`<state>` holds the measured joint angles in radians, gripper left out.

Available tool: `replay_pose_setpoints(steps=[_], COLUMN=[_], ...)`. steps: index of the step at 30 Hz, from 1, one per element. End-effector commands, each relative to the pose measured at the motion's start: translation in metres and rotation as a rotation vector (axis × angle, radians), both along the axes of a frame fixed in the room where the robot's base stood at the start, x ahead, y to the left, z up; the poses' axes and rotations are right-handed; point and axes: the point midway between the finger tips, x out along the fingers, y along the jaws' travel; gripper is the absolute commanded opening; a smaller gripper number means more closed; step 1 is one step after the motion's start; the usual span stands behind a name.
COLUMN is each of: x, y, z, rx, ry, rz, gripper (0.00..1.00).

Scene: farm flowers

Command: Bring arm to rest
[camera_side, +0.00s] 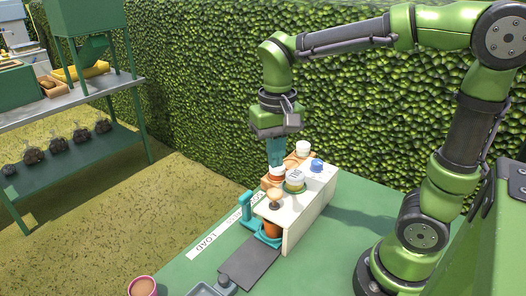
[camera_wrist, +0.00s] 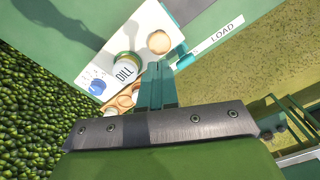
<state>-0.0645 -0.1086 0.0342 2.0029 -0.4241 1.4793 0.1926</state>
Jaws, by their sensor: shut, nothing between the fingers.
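My gripper (camera_side: 275,152) points down over the back end of a white box-shaped stand (camera_side: 318,200) on the green table. Its teal fingers are together and empty; they also show in the wrist view (camera_wrist: 157,84). Just below the fingertips is a small orange-and-white container (camera_side: 277,174); I cannot tell if they touch it. A jar labelled DILL (camera_wrist: 126,70) stands close beside the fingers, and it also shows in the side view (camera_side: 295,181).
A blue knob (camera_side: 317,165) and a wooden knob (camera_side: 274,195) top the stand. An orange pot (camera_side: 271,229) sits at its front in a teal holder. A hedge (camera_side: 200,80) rises behind.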

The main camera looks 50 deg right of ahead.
Motion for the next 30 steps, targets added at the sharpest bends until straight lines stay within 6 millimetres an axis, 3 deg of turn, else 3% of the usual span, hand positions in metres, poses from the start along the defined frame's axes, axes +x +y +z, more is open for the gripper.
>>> replay_pose_setpoints(steps=[12, 16, 30], x=[0.001, 0.003, -0.051], y=[0.000, 0.002, 0.005], z=[0.005, -0.003, 0.011], rx=[-0.002, 0.013, 0.120], ry=[-0.005, -0.041, -0.581], rz=[0.009, 0.063, 0.179], gripper=[0.00, 0.00, 0.00])
